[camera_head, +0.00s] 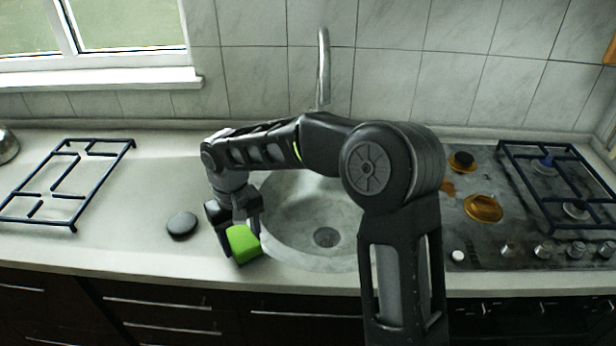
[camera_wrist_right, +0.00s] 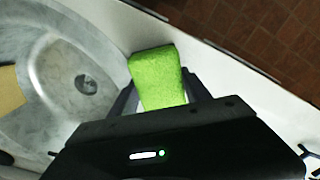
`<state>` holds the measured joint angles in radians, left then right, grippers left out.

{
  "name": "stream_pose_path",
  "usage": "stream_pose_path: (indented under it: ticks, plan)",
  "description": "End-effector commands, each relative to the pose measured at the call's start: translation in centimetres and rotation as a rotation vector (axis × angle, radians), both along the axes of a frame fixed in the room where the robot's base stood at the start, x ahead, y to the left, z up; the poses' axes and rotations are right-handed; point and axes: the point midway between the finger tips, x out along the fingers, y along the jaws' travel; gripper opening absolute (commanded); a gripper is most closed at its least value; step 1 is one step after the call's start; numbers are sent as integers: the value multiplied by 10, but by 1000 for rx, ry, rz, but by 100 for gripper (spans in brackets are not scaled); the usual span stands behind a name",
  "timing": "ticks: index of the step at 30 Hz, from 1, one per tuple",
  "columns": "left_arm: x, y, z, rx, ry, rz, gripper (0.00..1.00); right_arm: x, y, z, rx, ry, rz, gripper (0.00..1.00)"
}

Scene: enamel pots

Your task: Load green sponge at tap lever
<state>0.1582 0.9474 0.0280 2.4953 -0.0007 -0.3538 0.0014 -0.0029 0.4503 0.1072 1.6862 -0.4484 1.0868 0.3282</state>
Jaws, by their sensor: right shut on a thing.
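The green sponge (camera_head: 243,243) is a bright block at the sink's front left, close to the counter's front edge. My right gripper (camera_head: 237,238) is shut on it from above. In the right wrist view the sponge (camera_wrist_right: 158,80) sits between the two fingers of the right gripper (camera_wrist_right: 160,95). The tap (camera_head: 323,68) rises behind the sink; its lower part and any lever are hidden by my right arm. My left gripper is not in view.
The round grey sink (camera_head: 290,235) with its drain is right of the sponge. A dark round object (camera_head: 182,225) lies on the counter to the left. A loose black grate (camera_head: 70,180) is farther left. The hob (camera_head: 530,220) is at the right.

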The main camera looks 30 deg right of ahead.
Motion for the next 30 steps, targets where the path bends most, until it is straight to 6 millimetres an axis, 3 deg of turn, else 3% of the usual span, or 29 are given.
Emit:
stream_pose_path:
  ticks: [4, 8, 15, 18, 22, 30]
  plan:
    - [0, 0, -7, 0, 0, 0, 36, 1, -11, 9, -7, -37, -47, 23]
    - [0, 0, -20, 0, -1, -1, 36, -1, -37, 32, -32, -122, -164, 23]
    - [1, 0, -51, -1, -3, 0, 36, -23, -105, 103, -160, -344, -520, 23]
    - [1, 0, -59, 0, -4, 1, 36, -35, -125, 128, -218, -402, -634, 23]
    - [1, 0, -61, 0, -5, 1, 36, -44, -137, 145, -262, -434, -706, 23]
    - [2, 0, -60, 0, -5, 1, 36, -45, -139, 148, -267, -437, -716, 23]
